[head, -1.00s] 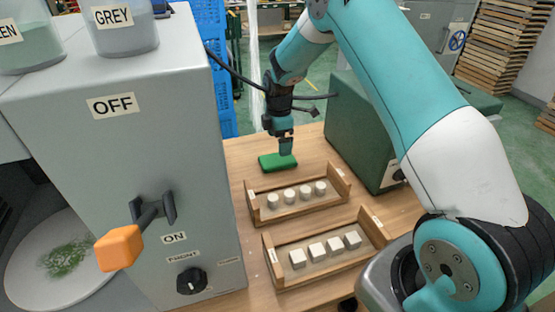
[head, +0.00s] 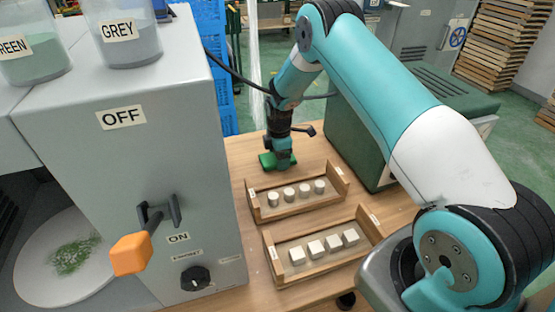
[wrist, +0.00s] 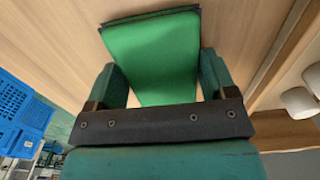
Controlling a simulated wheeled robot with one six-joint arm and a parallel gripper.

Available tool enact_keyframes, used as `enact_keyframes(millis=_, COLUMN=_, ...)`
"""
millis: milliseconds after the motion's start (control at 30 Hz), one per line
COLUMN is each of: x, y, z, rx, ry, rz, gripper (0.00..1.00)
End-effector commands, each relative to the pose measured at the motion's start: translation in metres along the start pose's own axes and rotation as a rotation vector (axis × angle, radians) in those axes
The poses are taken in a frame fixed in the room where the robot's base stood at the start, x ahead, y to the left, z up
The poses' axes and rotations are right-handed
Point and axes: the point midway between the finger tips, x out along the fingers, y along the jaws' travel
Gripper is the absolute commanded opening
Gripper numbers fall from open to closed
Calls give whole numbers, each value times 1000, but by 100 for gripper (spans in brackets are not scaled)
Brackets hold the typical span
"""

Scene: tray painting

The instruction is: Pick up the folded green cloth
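The folded green cloth (head: 265,160) lies on the wooden table, behind the two small trays. My gripper (head: 281,162) points down at it and partly covers it in the head view. In the wrist view, the cloth (wrist: 155,50) lies flat and reaches back between the two spread green fingers of my gripper (wrist: 162,75). The fingers are apart, with the cloth between them and narrow gaps at its sides. I cannot tell whether the fingertips touch the table.
Two wooden trays with several white pieces, a nearer one (head: 277,278) and a farther one (head: 258,213), stand in front of the cloth. A grey machine (head: 130,170) with an orange-knobbed lever (head: 132,254) is at the left. A dark green box (head: 352,130) stands at the right.

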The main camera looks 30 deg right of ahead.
Motion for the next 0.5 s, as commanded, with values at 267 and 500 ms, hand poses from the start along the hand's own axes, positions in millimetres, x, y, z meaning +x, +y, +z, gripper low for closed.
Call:
enact_keyframes(millis=267, x=0, y=0, z=0, rx=0, ry=0, rz=0, gripper=51)
enact_keyframes(millis=500, x=-6, y=0, z=0, rx=0, ry=0, rz=1, gripper=51)
